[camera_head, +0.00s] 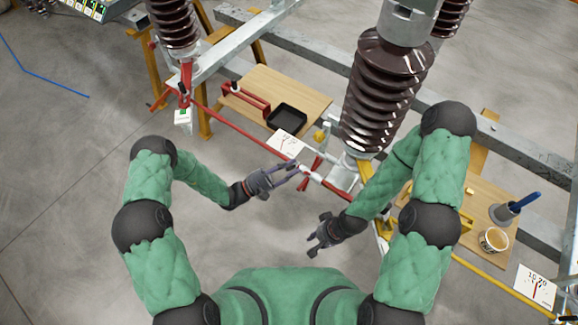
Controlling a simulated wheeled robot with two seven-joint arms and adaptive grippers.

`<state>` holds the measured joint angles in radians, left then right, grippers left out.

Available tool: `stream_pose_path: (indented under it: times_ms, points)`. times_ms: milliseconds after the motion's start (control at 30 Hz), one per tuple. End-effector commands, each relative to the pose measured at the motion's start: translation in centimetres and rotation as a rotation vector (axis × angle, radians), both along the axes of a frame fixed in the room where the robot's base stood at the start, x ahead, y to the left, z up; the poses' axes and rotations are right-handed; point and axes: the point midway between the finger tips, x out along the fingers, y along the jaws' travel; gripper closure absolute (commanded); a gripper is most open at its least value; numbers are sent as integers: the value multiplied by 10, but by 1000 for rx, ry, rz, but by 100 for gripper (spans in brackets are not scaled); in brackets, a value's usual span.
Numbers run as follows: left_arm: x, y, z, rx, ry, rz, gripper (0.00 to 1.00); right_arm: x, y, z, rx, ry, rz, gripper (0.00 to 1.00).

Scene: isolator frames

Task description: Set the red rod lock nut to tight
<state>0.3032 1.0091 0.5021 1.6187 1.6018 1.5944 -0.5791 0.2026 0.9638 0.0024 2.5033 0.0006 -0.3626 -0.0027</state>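The red rod (240,132) runs diagonally from the left insulator down to the base of the middle insulator. Near its right end sits a small pale, nut-like fitting (313,176) with red parts beside it; I cannot tell how tight it is. My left gripper (297,174) is at the rod just left of this fitting, its fingers apart and pointing right. I cannot tell whether they touch the rod or fitting. My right gripper (310,245) is open and empty, lower down, below the rod and apart from it.
A wooden board (300,97) holds a black tray (286,117). A white marked card (287,144) lies near the rod. Brown insulators (385,88) stand behind. A second board at right carries a cup (493,240) and a blue-handled tool (524,201). A yellow rod (490,278) runs lower right.

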Motion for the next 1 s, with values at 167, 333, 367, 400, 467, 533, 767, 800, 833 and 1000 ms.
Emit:
stream_pose_path:
  times_ms: [167, 333, 367, 400, 467, 533, 767, 800, 833, 1000]
  points:
    - [0, 0, 0, 0, 0, 0, 100, 0, 0, 0, 0, 0, 0, 70]
    - [0, 0, 0, 0, 1, 0, 100, 0, 0, 0, 0, 0, 0, 70]
    - [0, 0, 0, 1, 3, -1, 100, 0, 0, 1, 0, 0, 0, 70]
    - [0, 0, 1, 3, 5, 0, 100, 0, 0, 2, 0, 0, 0, 70]
    - [0, 0, 2, 8, 12, 0, 100, 0, 0, 4, 0, 0, 0, 70]
    - [1, 0, 3, 21, 27, -1, 100, 0, 0, 9, 0, 0, 0, 70]
    - [4, -3, 11, 95, 126, 0, 100, 0, 0, 35, 0, 0, 0, 70]
    - [5, -3, 13, 112, 151, 0, 100, 0, 0, 41, 0, 0, 0, 70]
    - [6, -4, 14, 128, 170, 1, 100, 0, 0, 46, 0, 0, 0, 70]
    - [11, -7, 18, 217, 293, 0, 100, 0, 0, 71, 0, 0, 0, 70]
